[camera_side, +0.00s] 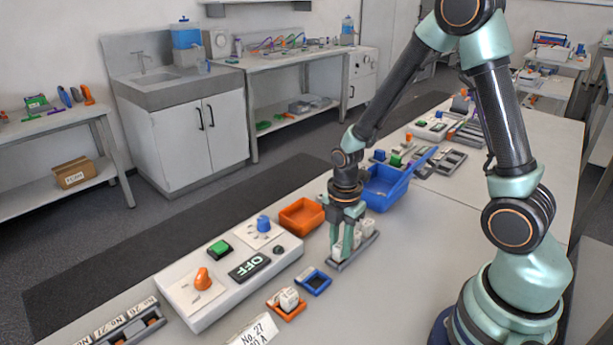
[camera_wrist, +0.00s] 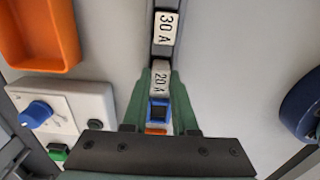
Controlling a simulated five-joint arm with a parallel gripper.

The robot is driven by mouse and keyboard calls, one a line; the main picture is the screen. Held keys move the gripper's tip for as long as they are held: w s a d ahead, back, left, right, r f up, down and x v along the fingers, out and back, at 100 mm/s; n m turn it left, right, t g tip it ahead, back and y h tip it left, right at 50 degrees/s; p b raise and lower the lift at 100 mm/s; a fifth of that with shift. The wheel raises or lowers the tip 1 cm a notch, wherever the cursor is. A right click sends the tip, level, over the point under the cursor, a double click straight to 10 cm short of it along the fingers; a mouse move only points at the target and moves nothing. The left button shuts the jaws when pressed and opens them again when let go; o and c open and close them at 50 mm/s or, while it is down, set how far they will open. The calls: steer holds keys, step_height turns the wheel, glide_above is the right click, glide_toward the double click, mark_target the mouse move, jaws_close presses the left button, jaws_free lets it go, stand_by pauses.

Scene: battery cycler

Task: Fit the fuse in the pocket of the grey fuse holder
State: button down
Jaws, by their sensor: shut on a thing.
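My gripper (camera_wrist: 160,85) points down and is shut on a white fuse marked 20 A (camera_wrist: 160,80), at the near end of a long grey rail (camera_side: 344,265). The fuse is mostly hidden by my fingers in the side view. Whether it sits in the rail or just above it, I cannot tell. Another white block, marked 30 A (camera_wrist: 165,28), stands farther along the rail. It also shows in the side view (camera_side: 366,228). I cannot tell which grey part is the fuse holder; no empty grey pocket shows clearly.
A small blue frame (camera_side: 314,281) with a dark empty pocket lies near the rail. Beside it, an orange frame (camera_side: 273,303) holds a white block. An orange tray (camera_side: 300,214), a blue bin (camera_side: 385,187) and a control box (camera_side: 230,268) stand nearby.

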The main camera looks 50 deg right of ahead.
steer(key=shift+f, duration=0.2)
stand_by(0.5)
steer(key=c, duration=0.6)
jaws_free()
steer(key=s+a+r+m+t, duration=0.1)
steer(key=r+m+t, duration=0.1)
steer(key=r+m, duration=0.4)
steer(key=s+a+r+m+t, duration=0.1)
steer(key=r+m, duration=0.5)
steer(key=r, duration=0.3)
steer(key=s+a+r+m+t, duration=0.1)
steer(key=s+r+m+t, duration=0.1)
steer(key=r+m, duration=0.4)
steer(key=shift+r+t, duration=0.3)
steer(key=shift+r, duration=0.65)
